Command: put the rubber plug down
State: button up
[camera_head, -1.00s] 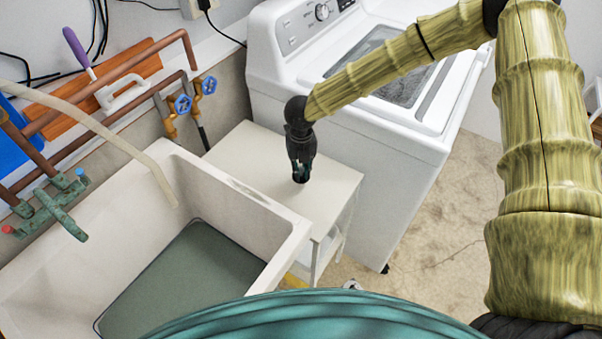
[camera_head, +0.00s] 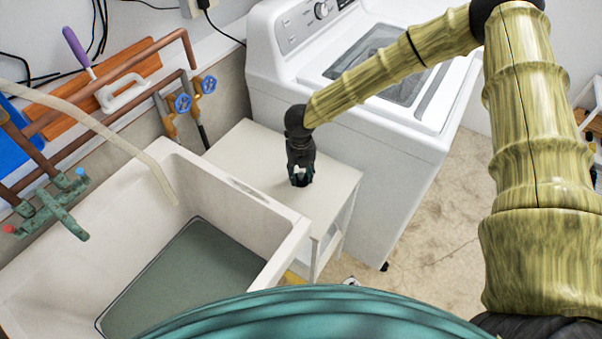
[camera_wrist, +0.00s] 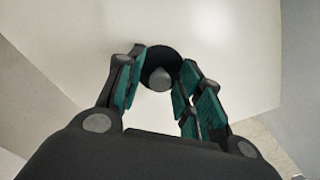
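The rubber plug (camera_wrist: 160,76) is a round black disc with a grey knob on top. In the wrist view it appears to lie flat on the white side table (camera_head: 250,155). My gripper (camera_wrist: 160,82) is directly over it, with its teal-padded fingers spread on either side of the knob. A gap shows between each finger and the knob. In the head view my gripper (camera_head: 301,178) points down at the table top, and the plug is only a dark patch below the fingertips, mostly hidden.
A utility sink (camera_head: 285,235) with grey-green water in its basin stands left of the table. A white washing machine (camera_head: 370,165) stands behind and right. Pipes with blue-handled valves (camera_head: 183,103) run along the wall. The table top around the gripper is clear.

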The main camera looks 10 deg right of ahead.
aim_at(301, 173)
jog(key=shift+r, duration=0.1)
notch_tip(301, 173, up, 12)
jog(key=b, duration=0.2)
dwell(0.4)
jog(key=shift+r, duration=0.15)
